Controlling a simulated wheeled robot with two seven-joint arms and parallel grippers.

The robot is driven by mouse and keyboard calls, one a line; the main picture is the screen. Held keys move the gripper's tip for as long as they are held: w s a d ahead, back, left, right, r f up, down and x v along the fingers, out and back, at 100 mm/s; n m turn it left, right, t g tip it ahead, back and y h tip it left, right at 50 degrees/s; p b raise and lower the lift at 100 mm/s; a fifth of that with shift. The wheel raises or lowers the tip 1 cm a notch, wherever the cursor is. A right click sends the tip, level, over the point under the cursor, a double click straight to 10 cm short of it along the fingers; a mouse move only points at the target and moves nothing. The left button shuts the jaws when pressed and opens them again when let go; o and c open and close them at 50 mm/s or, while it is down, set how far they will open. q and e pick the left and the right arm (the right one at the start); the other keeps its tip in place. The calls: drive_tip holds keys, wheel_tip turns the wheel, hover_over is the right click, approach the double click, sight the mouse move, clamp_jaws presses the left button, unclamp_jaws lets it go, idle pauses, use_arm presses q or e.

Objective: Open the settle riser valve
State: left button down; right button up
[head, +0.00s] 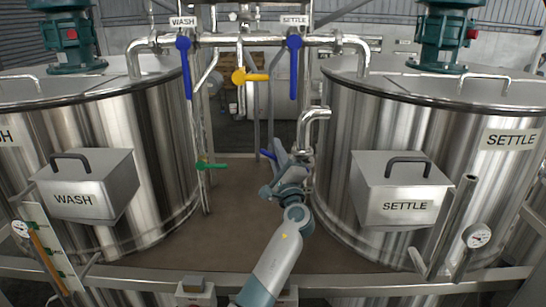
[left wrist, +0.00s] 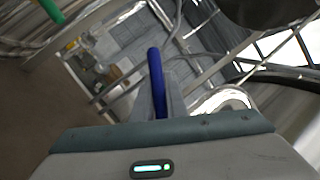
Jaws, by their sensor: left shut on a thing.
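A low blue lever (head: 268,155) sticks out to the left at the riser pipe beside the SETTLE tank (head: 340,130). My left gripper (head: 281,160) reaches it from the front and is shut on it. In the left wrist view the blue lever (left wrist: 156,80) stands between the jaws, its near end hidden by the gripper. The lever's valve body is hidden behind my gripper. Higher up, under a SETTLE sign (head: 293,20), another blue lever (head: 294,68) hangs straight down. My right gripper is not in view.
The WASH tank (head: 120,130) stands left. A green lever (head: 211,166) sits low on the left riser, a yellow lever (head: 250,76) higher in the middle, and a blue lever (head: 185,68) under the WASH sign. A bent pipe (head: 312,118) is close to my left gripper. A front rail (head: 340,282) crosses below.

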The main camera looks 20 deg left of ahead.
use_arm(q)
drive_tip(key=shift+w+d+r+m+t+h, duration=0.1)
drive_tip(key=shift+d+r+m+t+h, duration=0.15)
drive_tip(key=shift+m, duration=0.2)
drive_tip(key=shift+d+r+m+t+h, duration=0.15)
drive_tip(key=shift+r+m, duration=0.15)
drive_tip(key=shift+m, duration=0.15)
drive_tip(key=shift+a, duration=0.1)
drive_tip(key=c, duration=1.8)
unclamp_jaws()
drive_tip(key=shift+o, duration=0.2)
drive_tip(key=shift+f, duration=0.1)
